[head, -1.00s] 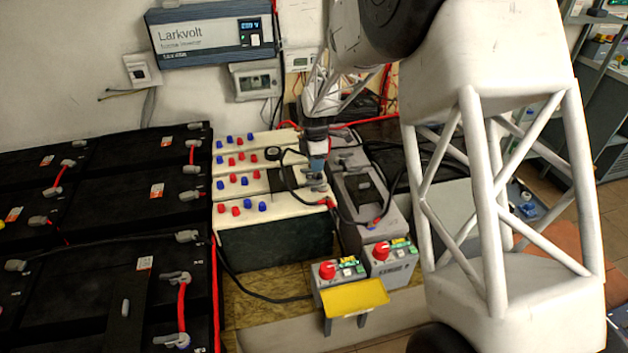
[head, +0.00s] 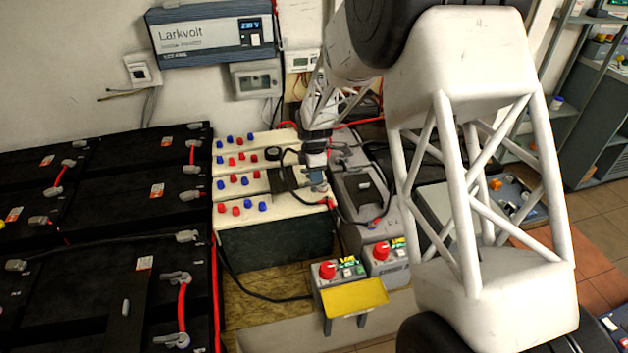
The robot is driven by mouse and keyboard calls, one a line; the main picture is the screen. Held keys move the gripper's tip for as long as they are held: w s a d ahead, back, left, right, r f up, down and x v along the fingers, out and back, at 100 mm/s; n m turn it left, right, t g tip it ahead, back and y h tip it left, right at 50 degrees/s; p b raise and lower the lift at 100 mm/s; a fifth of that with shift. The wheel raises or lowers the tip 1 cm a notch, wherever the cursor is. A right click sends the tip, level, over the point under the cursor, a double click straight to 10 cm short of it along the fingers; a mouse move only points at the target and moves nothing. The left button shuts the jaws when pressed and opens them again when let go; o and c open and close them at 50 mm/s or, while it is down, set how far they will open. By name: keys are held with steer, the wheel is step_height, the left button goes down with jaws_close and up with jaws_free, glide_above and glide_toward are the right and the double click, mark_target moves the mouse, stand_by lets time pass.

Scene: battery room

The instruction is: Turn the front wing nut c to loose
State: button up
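My gripper (head: 318,187) points down at the right end of the front cream battery (head: 275,232). It is small and dark, and I cannot make out its fingers or whether they hold anything. A red terminal (head: 330,202) with a black cable shows just below and right of it. I cannot pick out wing nut c; it may be hidden by the gripper. Several red and blue caps (head: 249,206) stand in rows on the cream batteries.
A grey battery (head: 362,193) stands close on the right, with black cables looping around my gripper. Two grey boxes with red knobs (head: 328,270) and a yellow plate (head: 355,297) are in front. Large black batteries (head: 135,200) fill the left. The Larkvolt inverter (head: 210,33) hangs behind.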

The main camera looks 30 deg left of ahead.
mark_target(316, 185)
steer(key=shift+f, duration=1.75)
jaws_close()
